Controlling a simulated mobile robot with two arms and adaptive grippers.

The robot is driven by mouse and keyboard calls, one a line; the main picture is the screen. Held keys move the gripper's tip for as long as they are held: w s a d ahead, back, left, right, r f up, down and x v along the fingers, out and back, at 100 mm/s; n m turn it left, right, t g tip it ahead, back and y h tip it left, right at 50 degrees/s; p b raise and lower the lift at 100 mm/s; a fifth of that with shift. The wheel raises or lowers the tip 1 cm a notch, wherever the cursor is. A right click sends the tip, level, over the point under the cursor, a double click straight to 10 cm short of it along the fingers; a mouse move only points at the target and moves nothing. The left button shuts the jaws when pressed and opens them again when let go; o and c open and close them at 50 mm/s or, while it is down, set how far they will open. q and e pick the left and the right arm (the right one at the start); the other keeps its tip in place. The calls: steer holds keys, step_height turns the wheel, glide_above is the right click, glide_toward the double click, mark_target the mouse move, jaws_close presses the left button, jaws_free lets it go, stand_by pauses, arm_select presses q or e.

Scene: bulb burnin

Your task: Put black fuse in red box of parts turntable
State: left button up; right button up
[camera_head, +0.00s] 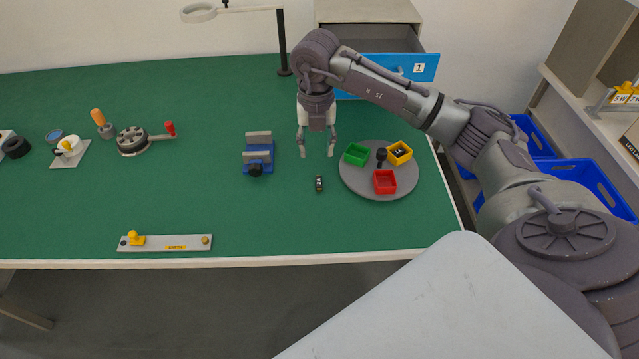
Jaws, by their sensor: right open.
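The black fuse (319,184) seems to be the small dark piece lying on the green table, left of the parts turntable (356,187). The turntable is a grey disc with a green box, a yellow box (399,152) and a red box (385,182). The red box is at the front and looks empty. The yellow box holds small dark parts. My right gripper (316,152) points down, open and empty, above and behind the dark piece and left of the green box (356,154). My left gripper is not in view.
A blue vise (258,157) stands left of my right gripper. Behind the gripper are a lamp post (283,45) and an open blue drawer (385,68) marked 1. A grey bar (165,243) lies at the front left. Green table between the bar and turntable is clear.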

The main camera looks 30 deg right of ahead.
steer(key=p, duration=0.1)
glide_above(319, 186)
steer(key=f, duration=0.8)
steer(key=shift+s+a, duration=0.1)
steer(key=shift+a, duration=0.2)
steer(key=f, duration=0.1)
steer(key=f+p, duration=0.1)
steer(key=f, duration=0.2)
steer(key=shift+d+f+p, duration=0.3)
steer(key=shift+f, duration=0.4)
jaws_close()
